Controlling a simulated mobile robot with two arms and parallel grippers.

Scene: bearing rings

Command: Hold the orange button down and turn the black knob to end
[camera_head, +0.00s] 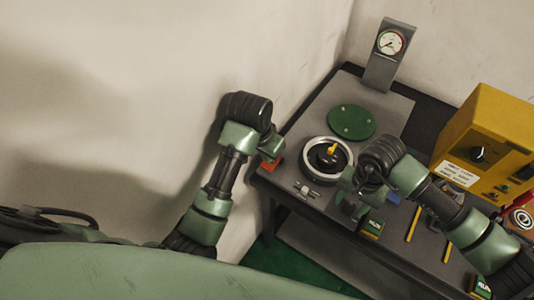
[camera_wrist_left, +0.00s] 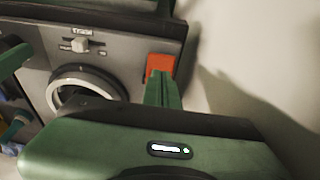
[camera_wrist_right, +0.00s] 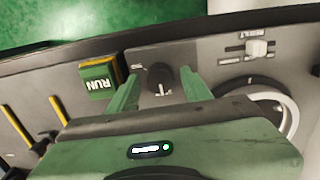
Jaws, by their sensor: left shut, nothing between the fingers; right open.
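The orange button (camera_wrist_left: 160,64) is at the panel's corner; a bit of it shows in the head view (camera_head: 266,166). My left gripper (camera_wrist_left: 161,79) is shut and empty, its fingertips at the button's near edge and overlapping it in the left wrist view. I cannot tell whether the button is pressed. My right gripper (camera_wrist_right: 159,82) is open, with one finger on each side of the knob and visible gaps. In the head view my right gripper (camera_head: 352,207) hides the knob.
A slider switch (camera_wrist_right: 257,48) and a pale ring (camera_head: 307,165) around a black hub lie between my grippers. A green disc (camera_head: 351,122), a gauge (camera_head: 390,42) and a yellow box (camera_head: 499,119) stand further back.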

